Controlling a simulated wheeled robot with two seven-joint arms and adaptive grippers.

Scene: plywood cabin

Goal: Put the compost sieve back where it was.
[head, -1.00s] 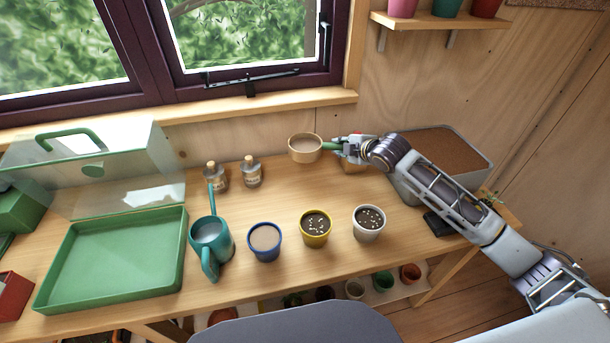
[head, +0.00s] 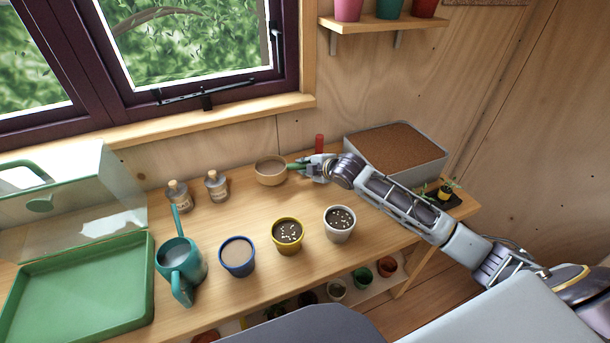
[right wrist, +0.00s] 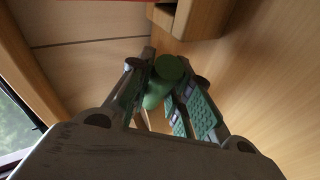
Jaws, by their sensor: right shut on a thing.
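The compost sieve (head: 270,171) is a round, shallow thing with a pale wooden rim and a green handle. It is at the back of the bench, right of two corked bottles. My right gripper (head: 302,168) is shut on its green handle, from the right. In the right wrist view the handle (right wrist: 165,85) shows between the fingers, and the round rim is hidden. The sieve looks level and low over the bench; I cannot tell whether it touches the wood. My left gripper is not in view.
Bottles (head: 217,186) stand left of the sieve. In front are a watering can (head: 182,262) and blue (head: 238,257), yellow (head: 287,236) and white (head: 340,223) pots. A red upright thing (head: 319,143) and a grey soil-filled tray (head: 434,166) are close behind my right arm.

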